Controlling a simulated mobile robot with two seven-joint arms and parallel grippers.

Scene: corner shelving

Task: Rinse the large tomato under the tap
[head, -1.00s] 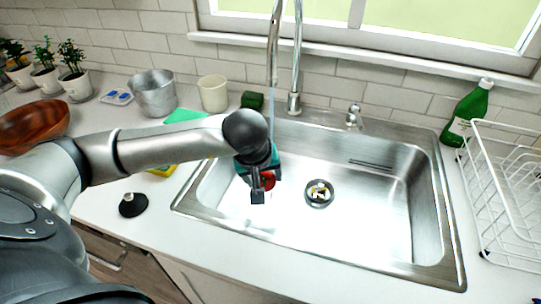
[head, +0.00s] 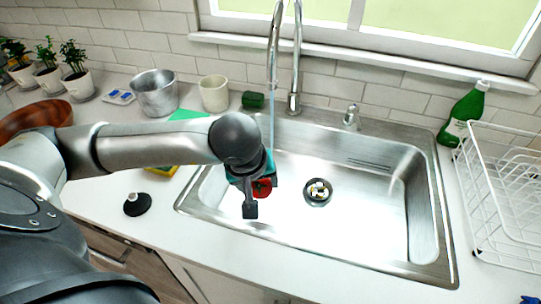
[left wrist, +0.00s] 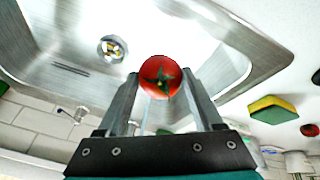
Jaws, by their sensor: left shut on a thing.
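The red tomato (head: 262,188) is held over the left part of the sink. In the left wrist view the tomato (left wrist: 160,75) shows its green calyx and sits between both fingers. My left gripper (head: 257,194) is shut on it, and the wrist hides part of it in the head view. The tap (head: 273,50) rises behind the sink, and a thin pale-blue stream of water (head: 271,128) runs down from it. The stream passes behind or beside my wrist; I cannot tell whether it strikes the tomato. My right gripper is not in view.
The steel sink (head: 345,258) has a drain (head: 318,192) near its middle. A white dish rack (head: 492,205) and green bottle (head: 466,112) stand right. A metal pot (head: 155,95), cream cup (head: 214,94) and black stopper (head: 137,205) are left. A yellow-green sponge (left wrist: 272,109) lies beside the sink.

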